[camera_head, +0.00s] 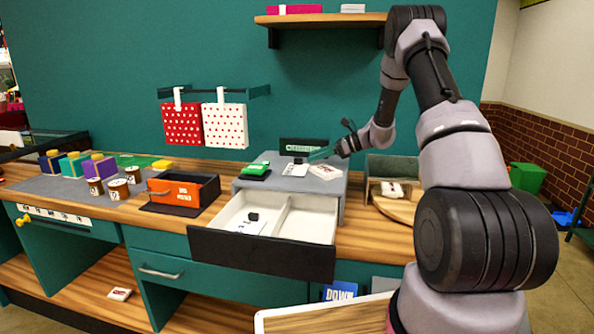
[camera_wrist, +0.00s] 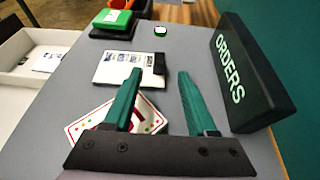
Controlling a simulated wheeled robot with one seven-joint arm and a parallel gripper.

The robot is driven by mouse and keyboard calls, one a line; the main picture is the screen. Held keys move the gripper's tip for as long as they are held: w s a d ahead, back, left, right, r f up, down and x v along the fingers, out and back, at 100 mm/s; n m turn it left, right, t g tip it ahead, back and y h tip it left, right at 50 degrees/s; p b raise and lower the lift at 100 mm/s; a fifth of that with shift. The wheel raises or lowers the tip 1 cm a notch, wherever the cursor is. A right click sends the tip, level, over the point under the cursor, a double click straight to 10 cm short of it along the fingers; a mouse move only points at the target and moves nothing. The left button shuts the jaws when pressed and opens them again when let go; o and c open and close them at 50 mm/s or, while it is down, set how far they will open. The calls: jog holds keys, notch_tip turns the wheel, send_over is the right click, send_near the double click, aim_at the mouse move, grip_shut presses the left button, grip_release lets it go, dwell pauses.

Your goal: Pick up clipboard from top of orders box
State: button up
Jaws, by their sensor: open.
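The clipboard (camera_head: 294,170) is a small white board with print and a black clip, lying flat on top of the grey orders box (camera_head: 341,205). In the wrist view the clipboard (camera_wrist: 118,68) lies ahead of my fingertips, with its black clip at its right end. My gripper (camera_head: 312,157) is over the box top, coming from the right. In the wrist view my gripper (camera_wrist: 159,75) has its two teal fingers spread apart with nothing between them.
A card with a dotted red border (camera_wrist: 92,118) lies partly under my left finger in the wrist view. A green and black stamp pad (camera_head: 255,170) sits at the left of the box top. The box's drawer (camera_head: 262,252) is open, holding papers. An orange-fronted bin (camera_head: 174,192) stands left.

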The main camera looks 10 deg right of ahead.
aim_at(302, 159)
jog(key=x, duration=0.5)
jog(key=shift+a, duration=0.2)
grip_shut()
